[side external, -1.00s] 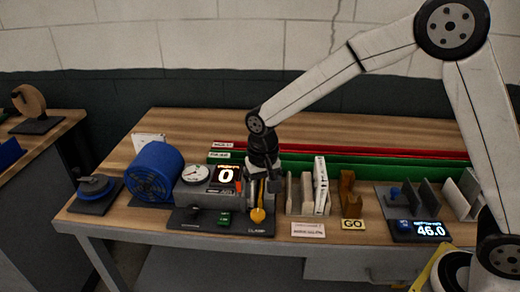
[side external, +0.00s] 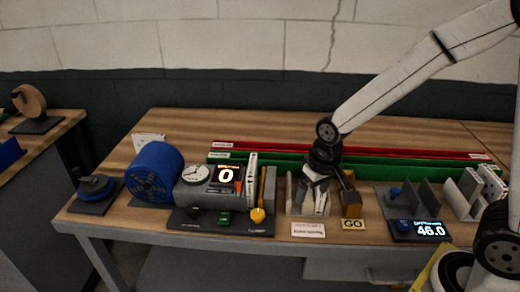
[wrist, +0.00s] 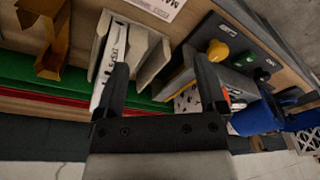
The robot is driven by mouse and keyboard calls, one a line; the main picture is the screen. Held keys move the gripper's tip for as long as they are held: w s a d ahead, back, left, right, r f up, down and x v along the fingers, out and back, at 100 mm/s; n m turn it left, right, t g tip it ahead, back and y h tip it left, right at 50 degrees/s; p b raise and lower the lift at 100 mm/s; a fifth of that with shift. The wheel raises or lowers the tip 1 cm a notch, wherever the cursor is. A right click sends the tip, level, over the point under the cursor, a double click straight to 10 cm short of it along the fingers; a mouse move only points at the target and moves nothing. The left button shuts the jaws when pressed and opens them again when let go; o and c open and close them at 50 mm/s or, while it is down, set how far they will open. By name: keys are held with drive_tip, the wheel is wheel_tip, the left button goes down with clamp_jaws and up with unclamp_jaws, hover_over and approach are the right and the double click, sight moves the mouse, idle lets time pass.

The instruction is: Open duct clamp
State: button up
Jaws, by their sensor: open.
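The duct clamp has an orange-yellow lever (side external: 262,188) with a round yellow knob (side external: 258,215) at its front, on the dark base labelled CLAMP. The knob also shows in the wrist view (wrist: 217,50). A white boxed filter (side external: 251,172) stands upright next to the lever, at the end of the grey duct housing (side external: 195,193).
A blue fan (side external: 155,174) is left of the housing, which carries a gauge and a display reading 0. A scale (side external: 420,230) reads 46.0. Red and green rails run behind.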

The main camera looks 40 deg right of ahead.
drive_tip(key=s+d+n, duration=0.1)
drive_tip(key=s+d, duration=0.2)
drive_tip(key=s, duration=0.3)
drive_tip(key=shift+s+f+t, duration=0.15)
drive_tip(key=shift+f+t, duration=0.2)
drive_tip(key=shift+t, duration=0.05)
